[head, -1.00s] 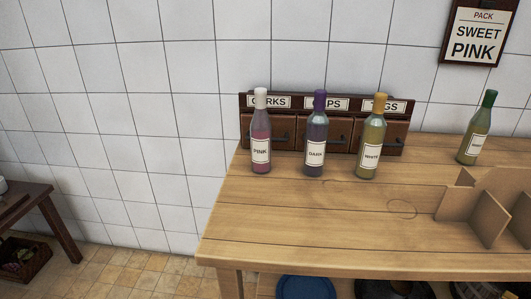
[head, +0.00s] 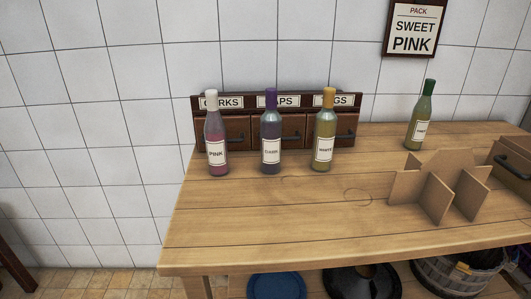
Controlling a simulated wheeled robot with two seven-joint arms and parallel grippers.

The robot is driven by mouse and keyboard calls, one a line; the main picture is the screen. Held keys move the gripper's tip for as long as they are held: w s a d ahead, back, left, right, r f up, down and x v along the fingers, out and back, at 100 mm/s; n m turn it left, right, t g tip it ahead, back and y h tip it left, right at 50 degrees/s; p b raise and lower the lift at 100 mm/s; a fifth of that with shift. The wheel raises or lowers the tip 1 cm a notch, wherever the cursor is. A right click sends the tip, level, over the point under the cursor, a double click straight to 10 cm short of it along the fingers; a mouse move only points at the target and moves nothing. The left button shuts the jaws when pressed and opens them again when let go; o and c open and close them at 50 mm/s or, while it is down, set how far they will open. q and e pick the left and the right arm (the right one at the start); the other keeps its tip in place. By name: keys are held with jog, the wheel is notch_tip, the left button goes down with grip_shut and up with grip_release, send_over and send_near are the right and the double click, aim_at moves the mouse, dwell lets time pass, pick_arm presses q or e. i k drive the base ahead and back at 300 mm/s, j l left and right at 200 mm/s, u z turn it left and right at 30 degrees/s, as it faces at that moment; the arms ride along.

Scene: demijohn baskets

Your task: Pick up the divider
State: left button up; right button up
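The divider (head: 437,198) is a brown cardboard piece of crossed panels. It stands upright on the right part of the wooden table (head: 270,230), in front of the green-capped bottle (head: 420,116). Nothing touches it that I can see. Neither of my grippers shows in the head view.
A brown box with a dark handle (head: 511,164) is at the right edge. A sign (head: 414,28) reads "Pack sweet pink". The table's front middle is clear.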

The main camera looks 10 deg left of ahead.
aim_at(449, 175)
jog(key=i+l, duration=0.1)
jog(key=l, duration=0.25)
jog(key=i+l, duration=0.15)
jog(key=l, duration=0.2)
jog(key=i+l, duration=0.1)
jog(key=l, duration=0.25)
jog(key=i+l, duration=0.1)
jog(key=l, duration=0.25)
jog(key=i+l, duration=0.1)
jog(key=l, duration=0.25)
jog(key=j, duration=0.1)
jog(key=k, duration=0.05)
